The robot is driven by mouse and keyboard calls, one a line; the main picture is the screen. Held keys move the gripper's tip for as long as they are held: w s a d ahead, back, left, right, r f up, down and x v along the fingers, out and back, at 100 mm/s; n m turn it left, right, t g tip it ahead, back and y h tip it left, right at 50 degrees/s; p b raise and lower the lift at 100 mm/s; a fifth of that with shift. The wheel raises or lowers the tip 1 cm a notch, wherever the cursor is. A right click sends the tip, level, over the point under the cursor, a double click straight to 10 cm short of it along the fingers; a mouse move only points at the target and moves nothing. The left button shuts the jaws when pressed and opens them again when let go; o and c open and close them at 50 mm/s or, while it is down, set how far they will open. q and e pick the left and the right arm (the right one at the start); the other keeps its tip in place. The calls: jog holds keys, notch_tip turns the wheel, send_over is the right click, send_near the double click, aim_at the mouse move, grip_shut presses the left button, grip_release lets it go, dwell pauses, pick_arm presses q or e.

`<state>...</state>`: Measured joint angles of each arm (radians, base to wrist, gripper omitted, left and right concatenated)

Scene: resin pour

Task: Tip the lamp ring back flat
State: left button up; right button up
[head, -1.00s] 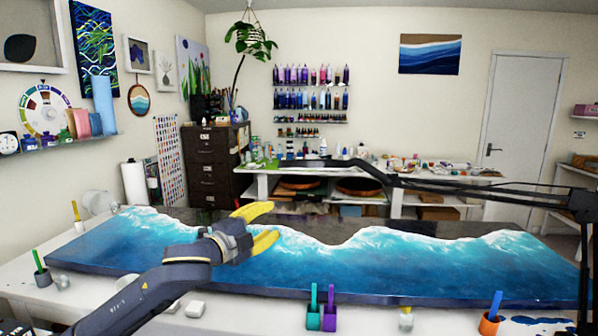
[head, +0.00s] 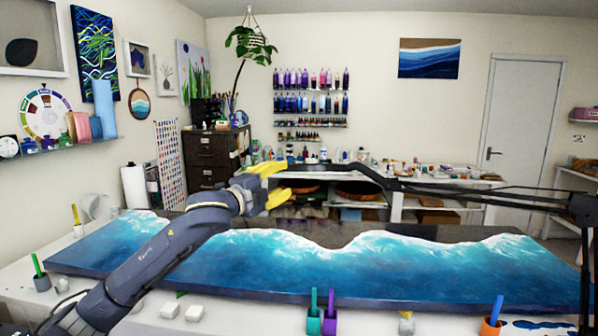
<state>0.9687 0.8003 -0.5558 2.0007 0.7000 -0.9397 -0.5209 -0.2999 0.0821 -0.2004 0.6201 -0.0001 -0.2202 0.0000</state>
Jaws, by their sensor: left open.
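The lamp ring (head: 345,169) is dark and seen nearly edge-on in the head view, at the end of a black lamp arm (head: 470,190) that comes in from the right. Its flatness is hard to judge from this angle. My left gripper (head: 286,180) has yellow fingers and is open. Its upper fingertip overlaps the ring's left end in the picture. Whether they touch I cannot tell. My right gripper is out of view.
A long blue-and-white resin panel (head: 350,265) lies on the white table below. Cups with sticks, such as a teal one (head: 314,320) and an orange one (head: 490,326), stand along the front. The lamp post (head: 584,260) rises at the right edge.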

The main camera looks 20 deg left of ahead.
aim_at(296, 172)
pick_arm(q)
jog(key=x, duration=0.8)
jog(key=shift+w+d+r, duration=0.1)
jog(key=shift+w, duration=0.3)
jog(key=shift+o, duration=0.2)
grip_shut()
